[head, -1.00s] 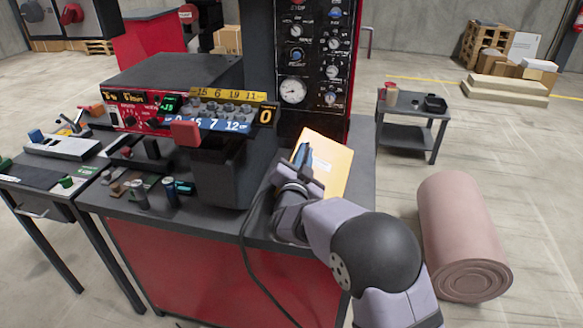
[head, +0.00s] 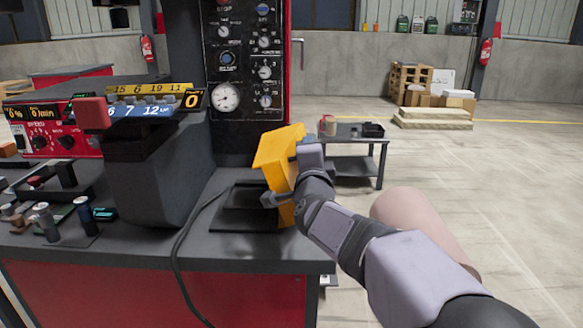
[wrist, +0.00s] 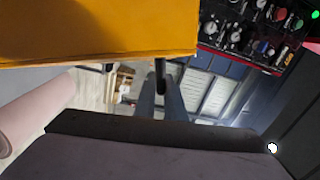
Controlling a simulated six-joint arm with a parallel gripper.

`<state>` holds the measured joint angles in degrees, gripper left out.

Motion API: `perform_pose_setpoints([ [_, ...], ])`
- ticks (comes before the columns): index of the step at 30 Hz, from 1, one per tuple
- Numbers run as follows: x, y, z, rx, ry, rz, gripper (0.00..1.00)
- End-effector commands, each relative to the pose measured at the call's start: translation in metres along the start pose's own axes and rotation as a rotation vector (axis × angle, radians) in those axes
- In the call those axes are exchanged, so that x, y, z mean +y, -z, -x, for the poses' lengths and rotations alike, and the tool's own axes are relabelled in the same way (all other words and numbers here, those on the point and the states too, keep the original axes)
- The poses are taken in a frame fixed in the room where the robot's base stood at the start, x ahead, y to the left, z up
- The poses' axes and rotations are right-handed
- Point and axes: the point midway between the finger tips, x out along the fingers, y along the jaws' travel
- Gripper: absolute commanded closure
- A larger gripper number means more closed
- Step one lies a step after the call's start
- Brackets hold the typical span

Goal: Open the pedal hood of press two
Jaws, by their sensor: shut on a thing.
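The yellow pedal hood (head: 280,158) stands tilted up at the right end of the grey bench, in the head view. A dark pedal and base (head: 240,208) show uncovered to its left and below. My gripper (head: 297,178) is at the hood's right side, shut on it; the exact contact is partly hidden by the hood and fingers. In the wrist view the hood (wrist: 95,28) fills the upper left as a broad yellow face.
The press column with its gauge panel (head: 243,60) rises behind the hood. A grey feeder body (head: 165,175) stands left, with a black cable (head: 182,245) between.

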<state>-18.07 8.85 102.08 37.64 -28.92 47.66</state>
Motion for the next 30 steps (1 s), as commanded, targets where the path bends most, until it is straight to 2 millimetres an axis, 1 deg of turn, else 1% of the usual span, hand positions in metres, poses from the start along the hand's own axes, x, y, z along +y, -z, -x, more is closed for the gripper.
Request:
perform_pose_setpoints([
  [1, 0.009, 0.006, 0.001, 0.005, 0.005, -0.034, 1.00],
  [6, 0.016, 0.019, 0.001, 0.008, 0.005, -0.119, 1.00],
  [12, 0.019, 0.028, 0.001, 0.010, 0.005, -0.179, 1.00],
  [29, 0.018, 0.031, 0.001, 0.010, 0.005, -0.204, 1.00],
  [30, 0.018, 0.031, 0.001, 0.011, 0.005, -0.203, 0.81],
])
